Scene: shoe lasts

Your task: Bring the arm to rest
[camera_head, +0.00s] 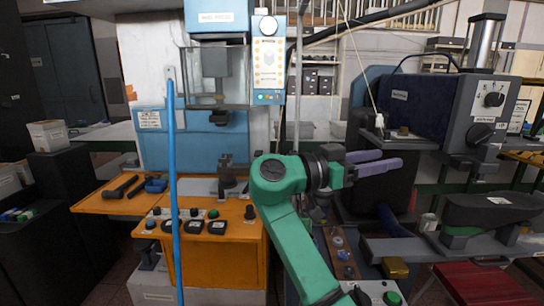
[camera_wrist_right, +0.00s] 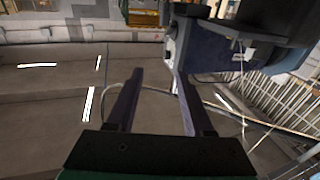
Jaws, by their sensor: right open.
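My right arm, green, rises from the bottom middle of the head view. Its gripper (camera_head: 376,162) points to the right, in front of the dark blue machine, with its two purple fingers apart and nothing between them. In the right wrist view the two fingers of the right gripper (camera_wrist_right: 156,75) also stand apart and empty. My left gripper does not show in either view.
A blue press (camera_head: 190,140) stands behind an orange bench (camera_head: 105,204) with tools and buttons at left. The dark blue machine (camera_head: 400,98) is at right. A shoe last (camera_head: 490,209) lies at the far right above a red surface (camera_head: 482,284). A blue pole (camera_head: 173,190) stands at left.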

